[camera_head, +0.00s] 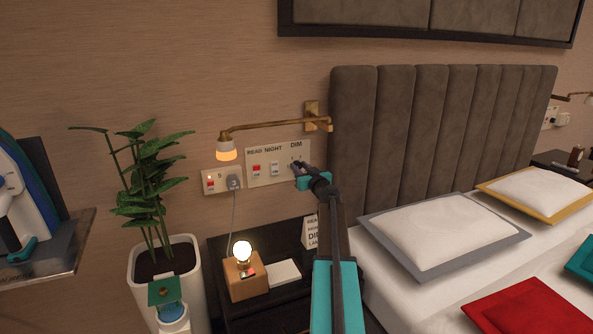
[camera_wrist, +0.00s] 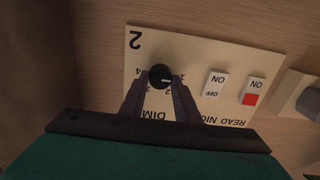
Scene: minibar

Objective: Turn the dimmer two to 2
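The cream wall panel (camera_head: 262,179) is lettered READ, NIGHT and DIM in the head view. My gripper (camera_head: 297,168) is at the panel's right end, under DIM, and largely covers the knob there. In the wrist view the panel (camera_wrist: 203,51) appears upside down and bears a large 2. Its round black dimmer knob (camera_wrist: 160,76) has small numbers around it. The knob's white mark points right, near the 1. My gripper (camera_wrist: 157,88) is open, with a dark finger on either side of the knob's lower part. Contact with the knob cannot be told.
Two rocker switches (camera_wrist: 216,83) sit beside the knob. A socket plate with a plug (camera_head: 233,182) is left of the panel. A brass lamp arm (camera_head: 270,125) runs above. The padded headboard (camera_head: 440,125) stands close on the right; a nightstand (camera_head: 217,255) with a lit bulb is below.

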